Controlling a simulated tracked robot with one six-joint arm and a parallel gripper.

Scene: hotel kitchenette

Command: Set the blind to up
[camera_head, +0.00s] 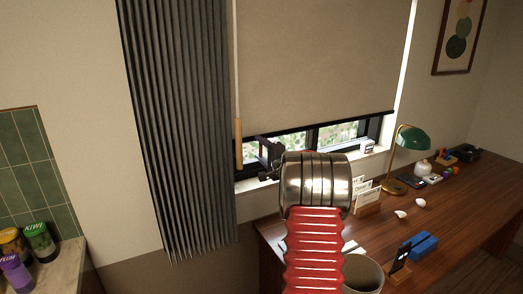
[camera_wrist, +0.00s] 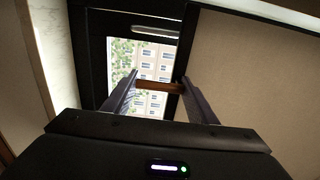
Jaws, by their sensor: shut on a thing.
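The beige roller blind (camera_head: 315,60) hangs over most of the window in the head view, its dark bottom edge a little above the sill. It also fills the right side of the wrist view (camera_wrist: 250,80). A pale cord (camera_head: 236,60) runs down its left side to a wooden pull handle (camera_head: 238,142). My gripper (camera_head: 260,153) is at the lower left of the window, beside this handle. In the wrist view the handle (camera_wrist: 159,87) lies crosswise between my two fingers, and my gripper is shut on it. The fingertips' exact contact is hard to see.
A dark pleated curtain (camera_head: 180,120) hangs close on the left. A wooden desk (camera_head: 450,206) below right holds a green lamp (camera_head: 411,138), a card holder (camera_head: 367,202) and a blue stapler-like thing (camera_head: 424,246). Several jars (camera_head: 40,240) stand at lower left.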

